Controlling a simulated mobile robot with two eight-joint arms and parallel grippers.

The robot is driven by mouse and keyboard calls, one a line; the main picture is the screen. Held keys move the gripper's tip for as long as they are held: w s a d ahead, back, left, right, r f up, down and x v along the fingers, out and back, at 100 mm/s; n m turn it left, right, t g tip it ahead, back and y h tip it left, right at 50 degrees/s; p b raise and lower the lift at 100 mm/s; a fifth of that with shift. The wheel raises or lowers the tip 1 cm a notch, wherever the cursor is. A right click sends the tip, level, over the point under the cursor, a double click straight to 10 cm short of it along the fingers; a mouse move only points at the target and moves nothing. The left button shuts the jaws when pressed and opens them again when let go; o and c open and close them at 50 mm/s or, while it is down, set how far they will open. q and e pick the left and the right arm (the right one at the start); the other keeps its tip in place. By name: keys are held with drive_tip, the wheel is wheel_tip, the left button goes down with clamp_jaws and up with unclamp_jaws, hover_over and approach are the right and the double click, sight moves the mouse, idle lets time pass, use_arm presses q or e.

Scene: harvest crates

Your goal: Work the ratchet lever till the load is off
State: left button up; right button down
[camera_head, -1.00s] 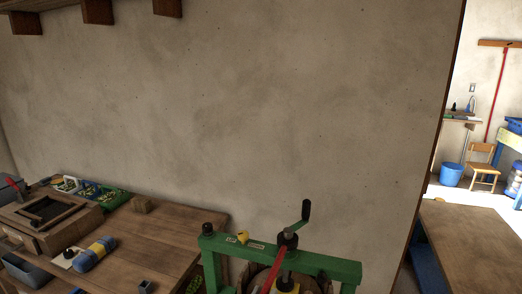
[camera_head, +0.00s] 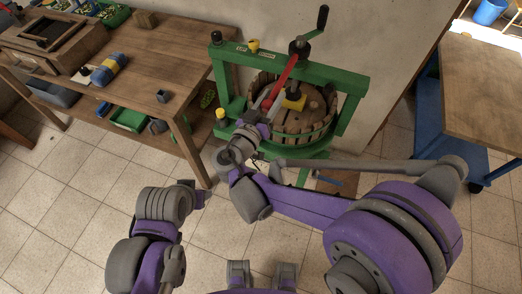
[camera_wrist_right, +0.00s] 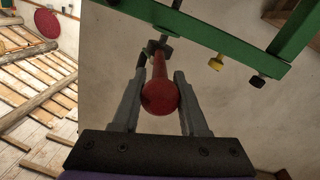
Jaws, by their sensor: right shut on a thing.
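The press has a green frame (camera_head: 222,80), and its ratchet lever (camera_head: 284,76) is a red bar that runs down and left from a dark hub on the screw. My right gripper (camera_head: 265,112) is shut on the lever's red ball end. In the right wrist view the red ball (camera_wrist_right: 160,97) sits between the two grey fingers. A black crank handle (camera_head: 322,18) rises above the hub.
Another table (camera_head: 495,85) on blue legs stands at right. A wall is close behind the press. The tiled floor in front is clear.

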drive_tip(key=w+a, duration=0.3)
drive_tip(key=a, duration=0.3)
drive_tip(key=shift+w, duration=0.35)
drive_tip(key=shift+d, duration=0.15)
drive_tip(key=shift+s+d+f, duration=0.1)
drive_tip(key=shift+s+d, duration=0.5)
drive_tip(key=shift+d, duration=0.25)
drive_tip(key=c, duration=0.5)
unclamp_jaws()
drive_tip(key=shift+a, duration=0.15)
drive_tip(key=o, duration=0.3)
drive_tip(key=shift+w, duration=0.15)
